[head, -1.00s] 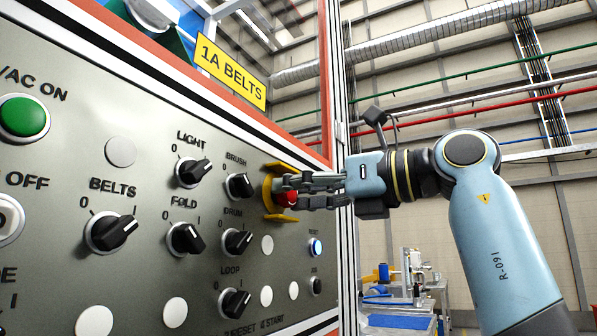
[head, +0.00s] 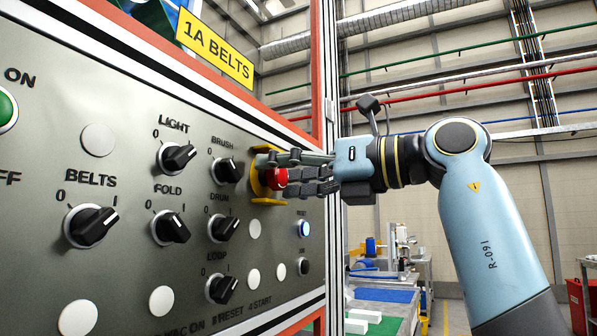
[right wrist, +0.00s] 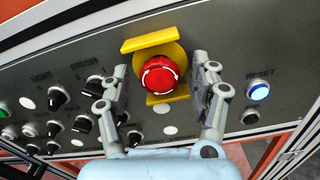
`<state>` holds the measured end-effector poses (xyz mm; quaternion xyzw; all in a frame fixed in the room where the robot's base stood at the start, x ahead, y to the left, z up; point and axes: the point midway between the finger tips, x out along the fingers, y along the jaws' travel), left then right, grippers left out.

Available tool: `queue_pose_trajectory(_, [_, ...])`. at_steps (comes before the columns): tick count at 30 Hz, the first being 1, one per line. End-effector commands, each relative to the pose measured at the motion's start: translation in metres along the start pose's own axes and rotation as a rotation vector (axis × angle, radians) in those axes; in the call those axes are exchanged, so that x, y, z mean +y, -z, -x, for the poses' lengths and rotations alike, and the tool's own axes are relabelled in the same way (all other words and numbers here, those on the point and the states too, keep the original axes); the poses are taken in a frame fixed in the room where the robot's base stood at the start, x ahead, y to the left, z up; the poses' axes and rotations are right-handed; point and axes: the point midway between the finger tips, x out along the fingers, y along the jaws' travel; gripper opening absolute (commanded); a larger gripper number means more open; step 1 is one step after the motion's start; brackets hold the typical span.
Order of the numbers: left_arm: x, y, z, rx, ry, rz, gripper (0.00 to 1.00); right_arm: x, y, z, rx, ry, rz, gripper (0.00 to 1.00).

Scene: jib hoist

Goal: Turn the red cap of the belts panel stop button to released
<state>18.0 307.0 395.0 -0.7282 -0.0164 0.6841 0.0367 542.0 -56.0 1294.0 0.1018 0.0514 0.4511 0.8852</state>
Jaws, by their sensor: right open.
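The belts panel (head: 130,262) is grey and carries the yellow "1A BELTS" sign (head: 214,45) above it. The red cap (head: 279,177) of the stop button sits in a yellow guard (head: 258,184) near the panel's right edge. My right gripper (head: 287,173) is at the cap, its fingers partly hiding it in the head view. In the right wrist view the red cap (right wrist: 160,75) shows white arrow marks and lies between and beyond the open fingertips (right wrist: 162,88). A clear gap shows on both sides. My left gripper is not in view.
Several black knobs, such as the drum knob (head: 223,228), stand left of the guard. A lit blue reset button (head: 304,228) is below right of the cap. A white and orange frame post edges the panel on the right.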

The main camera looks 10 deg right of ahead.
Motion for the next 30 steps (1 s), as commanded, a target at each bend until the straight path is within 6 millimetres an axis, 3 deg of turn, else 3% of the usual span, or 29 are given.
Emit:
queue_pose_trajectory(5, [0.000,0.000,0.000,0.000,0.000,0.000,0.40,-0.002,0.000,0.019,0.001,0.006,0.005,0.63])
queue_pose_trajectory(18, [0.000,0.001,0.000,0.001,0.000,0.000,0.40,-0.002,0.002,0.096,0.005,0.006,0.005,0.63])
queue_pose_trajectory(30, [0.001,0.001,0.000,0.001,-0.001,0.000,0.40,0.000,0.000,0.119,0.000,-0.001,0.001,0.63])
